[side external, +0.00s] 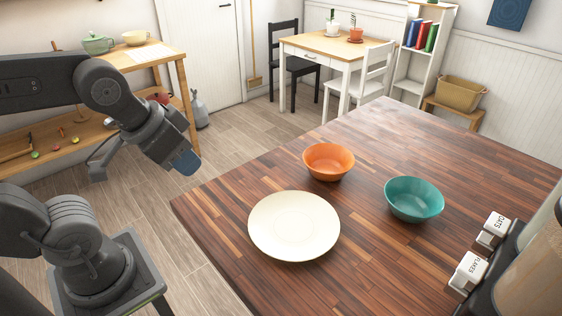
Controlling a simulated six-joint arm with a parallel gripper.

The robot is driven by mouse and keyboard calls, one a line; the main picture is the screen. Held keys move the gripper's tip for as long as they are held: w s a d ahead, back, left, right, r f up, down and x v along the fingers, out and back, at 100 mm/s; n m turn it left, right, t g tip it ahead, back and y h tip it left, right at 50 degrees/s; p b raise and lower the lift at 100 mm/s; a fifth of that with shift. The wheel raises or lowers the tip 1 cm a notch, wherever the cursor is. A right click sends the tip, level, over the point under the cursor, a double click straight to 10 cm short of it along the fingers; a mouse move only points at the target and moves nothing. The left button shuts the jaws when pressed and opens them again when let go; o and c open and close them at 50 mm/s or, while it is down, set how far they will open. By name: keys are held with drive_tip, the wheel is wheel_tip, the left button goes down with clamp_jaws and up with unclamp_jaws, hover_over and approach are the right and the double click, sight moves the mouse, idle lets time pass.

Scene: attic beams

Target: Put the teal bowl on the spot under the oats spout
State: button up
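The teal bowl (414,203) stands upright and looks empty on the dark wooden table, right of the middle. A white block labelled OATS (495,229) sits at the right, beside a dispenser cut off by the frame edge. The spot under the oats spout cannot be made out. My gripper (184,161) hangs at the left, beyond the table's left edge, well away from the bowl and pointing down to the right. Its tip looks blue-grey; whether its fingers are open or shut is unclear. I see nothing held in it.
A cream plate (294,226) and an orange bowl (328,161) stand on the table left of the teal bowl. A block labelled FLAKES (468,271) sits in front of the OATS one. Bare wood (400,135) shows behind the bowls.

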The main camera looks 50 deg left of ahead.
drive_tip(key=shift+w, duration=0.1)
drive_tip(key=m+h, duration=0.1)
drive_tip(key=m, duration=1.9)
hover_over(397, 210)
drive_tip(key=s+a, duration=0.2)
drive_tip(key=s, duration=0.4)
wheel_tip(397, 210, down, 5)
drive_tip(key=x, duration=0.8)
drive_tip(key=shift+w+d, duration=0.1)
drive_tip(key=shift+w, duration=0.05)
drive_tip(key=shift+w+x, duration=0.2)
drive_tip(key=shift+x, duration=2.7)
drive_tip(key=shift+d+r, duration=0.1)
drive_tip(key=shift+c, duration=0.2)
